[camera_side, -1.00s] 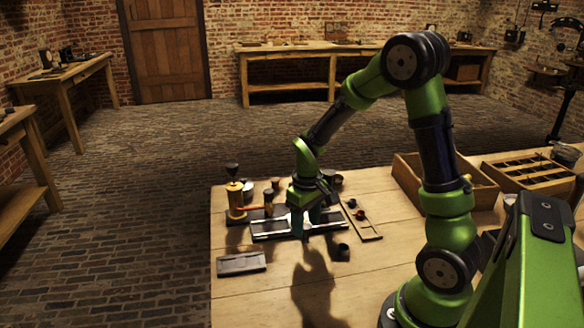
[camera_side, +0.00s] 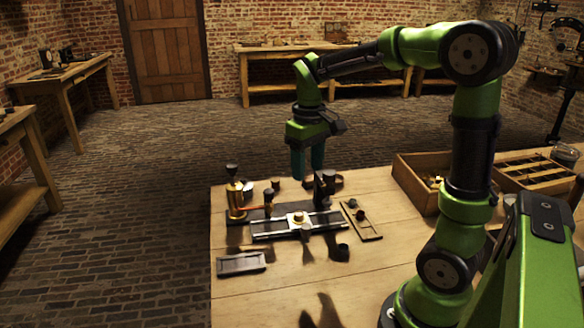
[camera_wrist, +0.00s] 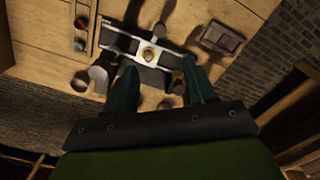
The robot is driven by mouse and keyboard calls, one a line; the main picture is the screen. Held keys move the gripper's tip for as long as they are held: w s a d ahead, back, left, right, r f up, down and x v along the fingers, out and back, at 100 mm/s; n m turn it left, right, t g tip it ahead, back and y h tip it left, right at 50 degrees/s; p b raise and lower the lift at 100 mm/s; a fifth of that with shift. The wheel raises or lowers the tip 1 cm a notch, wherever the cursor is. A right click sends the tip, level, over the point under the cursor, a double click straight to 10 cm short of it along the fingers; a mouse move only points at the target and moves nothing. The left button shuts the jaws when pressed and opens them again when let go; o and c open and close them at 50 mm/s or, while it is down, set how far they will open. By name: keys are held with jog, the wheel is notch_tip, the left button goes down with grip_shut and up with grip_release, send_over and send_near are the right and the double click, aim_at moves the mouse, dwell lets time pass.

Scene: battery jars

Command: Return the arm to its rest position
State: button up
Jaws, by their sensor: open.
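My gripper (camera_side: 308,172) is raised above the far part of the wooden table, over the work area. Its two teal fingers are apart with nothing between them. In the wrist view the fingers of my gripper (camera_wrist: 161,90) also stand apart, with a gap between them. Below is a dark rail fixture (camera_side: 270,230) with a pale block (camera_side: 298,222) on it, topped by a small copper-coloured piece (camera_side: 298,216). The same fixture shows in the wrist view (camera_wrist: 117,41).
A brass device (camera_side: 235,200) stands left of the fixture, beside small dark jars. A shallow tray (camera_side: 241,263) lies in front. A narrow wooden tray (camera_side: 372,232) lies right of the fixture. A wooden box (camera_side: 408,176) and a divided tray (camera_side: 538,172) stand farther right. The air around my gripper is clear.

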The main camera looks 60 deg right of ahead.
jog(key=s+a+r+m+t+y, duration=0.1)
jog(key=s+a+r+t+y, duration=0.1)
jog(key=s+a+t, duration=0.5)
jog(key=s+a+r, duration=0.1)
jog(key=s+a, duration=0.1)
jog(key=a, duration=0.4)
jog(key=shift+a+m, duration=0.35)
jog(key=shift+m, duration=0.05)
